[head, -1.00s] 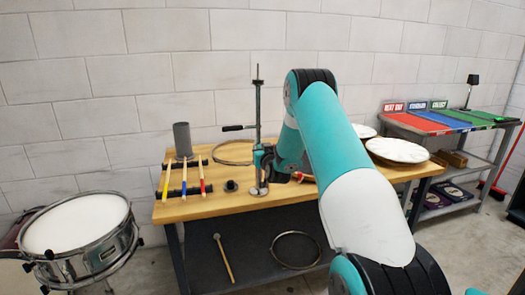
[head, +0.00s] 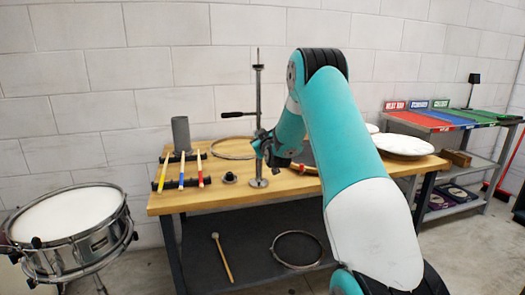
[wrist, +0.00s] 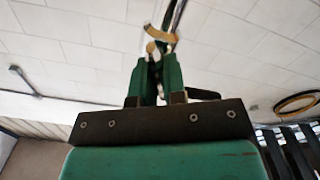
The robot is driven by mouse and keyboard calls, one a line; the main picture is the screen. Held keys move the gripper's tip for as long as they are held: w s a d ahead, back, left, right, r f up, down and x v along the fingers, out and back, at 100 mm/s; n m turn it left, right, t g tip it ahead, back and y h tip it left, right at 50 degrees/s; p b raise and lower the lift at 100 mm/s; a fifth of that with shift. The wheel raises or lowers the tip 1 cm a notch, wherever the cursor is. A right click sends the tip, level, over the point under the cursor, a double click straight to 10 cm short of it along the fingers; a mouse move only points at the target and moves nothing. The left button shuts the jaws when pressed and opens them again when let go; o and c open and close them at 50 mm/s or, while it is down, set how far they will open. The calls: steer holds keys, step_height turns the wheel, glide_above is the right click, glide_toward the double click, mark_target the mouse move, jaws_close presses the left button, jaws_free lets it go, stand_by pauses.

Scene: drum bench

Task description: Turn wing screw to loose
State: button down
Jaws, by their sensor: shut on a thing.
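A metal stand (head: 259,95) rises upright from a round base on the wooden bench (head: 215,199), with a dark-handled side arm. My gripper (head: 262,143) is at the stand's post, around its middle height. In the wrist view, the two green fingers of my gripper (wrist: 157,62) are close together on a small part. A brass-coloured, curved wing screw (wrist: 160,35) shows at the fingertips, against the dark post. The gripped portion is mostly hidden between the fingers. In the head view the screw is too small and covered to make out.
Drumsticks (head: 181,168) lie on a rack left of the stand, near a grey cylinder (head: 181,133) and a small dark knob (head: 229,177). A hoop (head: 234,148) lies behind. A snare drum (head: 70,225) stands front left. White drumheads (head: 402,145) lie on the right.

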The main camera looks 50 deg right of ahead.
steer(key=n+b, duration=0.4)
steer(key=b, duration=0.1)
steer(key=n+b, duration=0.2)
steer(key=b, duration=0.1)
steer(key=shift+f+n, duration=0.3)
steer(key=shift+f, duration=0.1)
steer(key=n+b, duration=0.6)
steer(key=shift+a+f, duration=0.1)
steer(key=n+b, duration=0.5)
steer(key=n, duration=0.1)
steer(key=shift+f+n, duration=0.1)
steer(key=shift+n, duration=0.3)
steer(key=n+b, duration=0.3)
steer(key=n, duration=0.2)
steer(key=shift+n, duration=0.3)
steer(key=shift+b, duration=0.3)
steer(key=c, duration=1.2)
jaws_free()
